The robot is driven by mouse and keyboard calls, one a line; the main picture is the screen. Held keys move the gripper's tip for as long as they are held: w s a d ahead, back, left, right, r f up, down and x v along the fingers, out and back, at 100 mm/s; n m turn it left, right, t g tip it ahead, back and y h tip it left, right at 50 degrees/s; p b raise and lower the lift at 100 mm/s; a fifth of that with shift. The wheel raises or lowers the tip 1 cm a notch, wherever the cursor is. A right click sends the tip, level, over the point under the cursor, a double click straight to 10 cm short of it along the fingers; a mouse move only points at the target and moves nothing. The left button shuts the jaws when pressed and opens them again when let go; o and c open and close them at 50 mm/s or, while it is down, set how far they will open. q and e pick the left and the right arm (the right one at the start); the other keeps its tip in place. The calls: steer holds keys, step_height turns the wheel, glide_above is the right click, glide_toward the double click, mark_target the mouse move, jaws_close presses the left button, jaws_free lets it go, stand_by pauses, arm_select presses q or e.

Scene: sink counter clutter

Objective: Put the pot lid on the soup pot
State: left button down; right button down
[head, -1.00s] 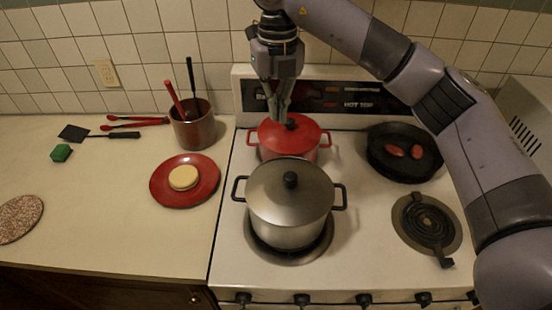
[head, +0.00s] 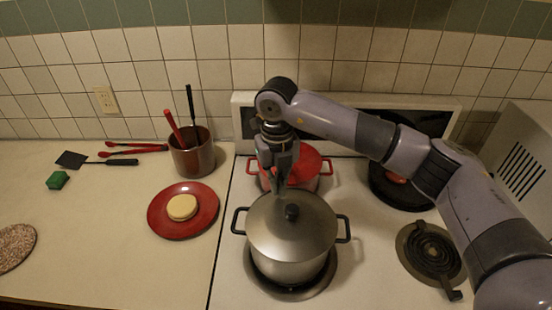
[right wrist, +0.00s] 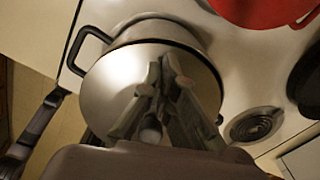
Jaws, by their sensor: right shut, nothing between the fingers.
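A steel soup pot (head: 285,268) with black side handles stands on the front left burner. In the right wrist view the shut fingers (right wrist: 163,72) show over the lid (right wrist: 115,90); the pot's handle (right wrist: 88,45) shows at upper left. Whether the fingertips touch the lid is unclear. My left gripper is not in view.
A red pot (head: 318,168) stands close behind, partly hidden by my gripper. A black pan (head: 385,190) is partly behind my arm, with a bare burner (head: 430,250) in front. A red plate (head: 207,218) and utensil crock (head: 193,155) stand on the left counter.

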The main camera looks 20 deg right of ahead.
mark_target(281, 205)
steer(key=s, duration=0.1)
steer(key=s+p, duration=0.1)
steer(key=s, duration=0.1)
steer(key=shift+s+d+r, duration=0.15)
steer(key=shift+s+r, duration=0.15)
steer(key=shift+r, duration=0.05)
steer(key=shift+w+f, duration=0.1)
